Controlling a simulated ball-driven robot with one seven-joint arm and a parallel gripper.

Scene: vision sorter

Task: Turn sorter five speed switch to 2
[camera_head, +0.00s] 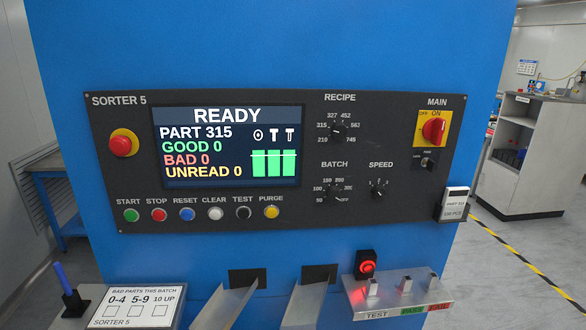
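The speed switch (379,189) is a small black rotary knob under the white word SPEED, on the right half of the dark Sorter 5 panel (240,208). The marks around it are too small to read, and I cannot tell which one its pointer is at. The screen (227,147) reads READY, PART 315, with good, bad and unread all 0. My gripper is not in view.
The batch knob (334,193) is left of the speed switch and the recipe knob (338,130) above it. A red and yellow main switch (433,128) is at upper right. Chutes (225,304) and a metal shelf (400,292) jut out below the panel.

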